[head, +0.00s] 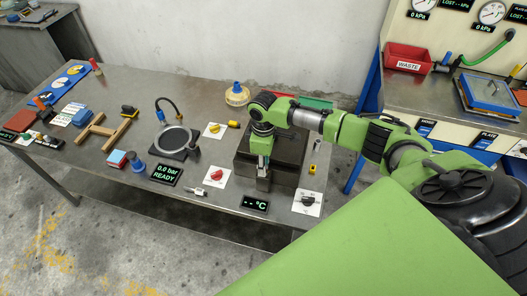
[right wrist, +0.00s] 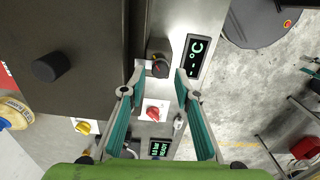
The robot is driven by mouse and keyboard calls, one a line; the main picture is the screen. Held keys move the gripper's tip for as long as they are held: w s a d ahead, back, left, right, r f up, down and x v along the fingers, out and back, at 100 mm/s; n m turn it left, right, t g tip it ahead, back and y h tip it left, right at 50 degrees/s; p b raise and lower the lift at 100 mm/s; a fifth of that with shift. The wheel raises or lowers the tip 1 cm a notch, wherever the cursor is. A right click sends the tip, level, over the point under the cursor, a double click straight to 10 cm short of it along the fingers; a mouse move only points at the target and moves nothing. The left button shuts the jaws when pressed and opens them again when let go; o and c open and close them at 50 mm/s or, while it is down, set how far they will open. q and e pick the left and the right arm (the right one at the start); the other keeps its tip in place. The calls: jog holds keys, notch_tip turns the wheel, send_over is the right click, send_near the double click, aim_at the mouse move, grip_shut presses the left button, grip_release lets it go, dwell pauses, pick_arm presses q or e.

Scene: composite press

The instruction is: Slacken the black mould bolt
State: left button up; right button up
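The dark mould block (head: 290,172) sits near the right end of the steel table. It fills the upper left of the right wrist view (right wrist: 85,95). A small black bolt head with an orange-red mark (right wrist: 160,68) sits at a grey bracket on the mould's front side. A black cylindrical knob (right wrist: 50,67) stands on the mould's top. My right gripper (head: 263,166) points down over the mould's front edge. In the wrist view its fingers (right wrist: 156,80) are wide apart with the marked bolt head between them, seemingly not touching it. My left gripper is not in view.
A red knob on a white plate (head: 216,175) and a °C display (head: 255,203) lie close by. A black dial plate (head: 307,202) is to the right. A ring on a dark base (head: 174,142) and a pressure display (head: 165,174) are left. Open floor lies in front.

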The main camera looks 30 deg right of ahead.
jog(key=shift+f, duration=0.1)
jog(key=shift+f+b, duration=0.65)
jog(key=shift+f, duration=0.45)
